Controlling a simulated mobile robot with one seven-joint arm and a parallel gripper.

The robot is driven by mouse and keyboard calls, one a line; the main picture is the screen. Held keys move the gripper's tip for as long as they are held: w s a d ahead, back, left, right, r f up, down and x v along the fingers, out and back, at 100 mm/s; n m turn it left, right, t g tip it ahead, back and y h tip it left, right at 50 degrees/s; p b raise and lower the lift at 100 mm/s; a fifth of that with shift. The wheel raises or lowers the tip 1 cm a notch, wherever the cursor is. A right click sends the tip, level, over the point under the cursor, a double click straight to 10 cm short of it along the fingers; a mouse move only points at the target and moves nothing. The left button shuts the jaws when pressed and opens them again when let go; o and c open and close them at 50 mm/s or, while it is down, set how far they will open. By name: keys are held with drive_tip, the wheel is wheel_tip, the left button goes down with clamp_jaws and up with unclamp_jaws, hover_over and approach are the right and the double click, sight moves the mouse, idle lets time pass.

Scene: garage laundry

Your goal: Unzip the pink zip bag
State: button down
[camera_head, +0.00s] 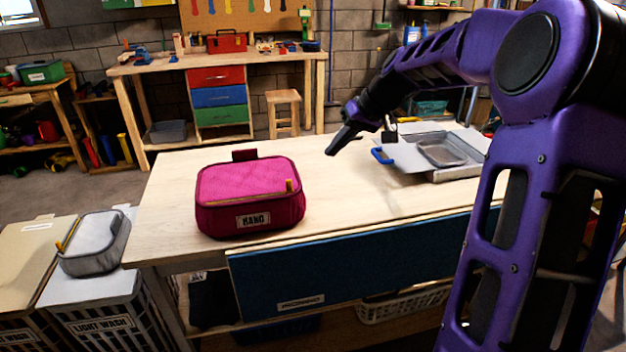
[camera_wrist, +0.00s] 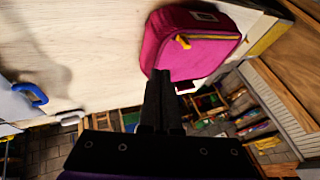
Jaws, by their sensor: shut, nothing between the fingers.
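The pink zip bag (camera_head: 250,190) sits upright on the wooden table, left of centre in the head view. A yellow zip pull (camera_head: 289,185) is at its front right top edge, and a label is on its front. In the wrist view the bag (camera_wrist: 188,45) lies beyond the fingertips, with the yellow pull (camera_wrist: 183,42) showing. My gripper (camera_head: 332,152) is above the table to the right of the bag, apart from it. It is shut and empty, and its closed fingers also show in the wrist view (camera_wrist: 160,75).
A blue handle (camera_head: 382,156) lies by the tray. A grey case (camera_head: 95,243) rests on a laundry bin at the left. A workbench (camera_head: 150,65) stands behind.

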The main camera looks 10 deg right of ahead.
drive_tip(key=shift+y, duration=0.3)
drive_tip(key=shift+w+a+f+b, duration=0.2)
drive_tip(key=shift+w+a+f, duration=0.1)
drive_tip(key=shift+a+f, duration=0.95)
drive_tip(key=shift+w+a+f+b, duration=0.3)
drive_tip(key=shift+a+f, duration=0.8)
drive_tip(key=shift+f, duration=0.3)
drive_tip(key=shift+w+a+f+b, duration=0.15)
drive_tip(key=shift+w+a+f, duration=0.15)
drive_tip(key=shift+a+f, duration=0.95)
drive_tip(key=a, duration=1.9)
drive_tip(key=shift+s+a, duration=0.1)
drive_tip(key=shift+a, duration=0.25)
drive_tip(key=shift+d+f, duration=0.1)
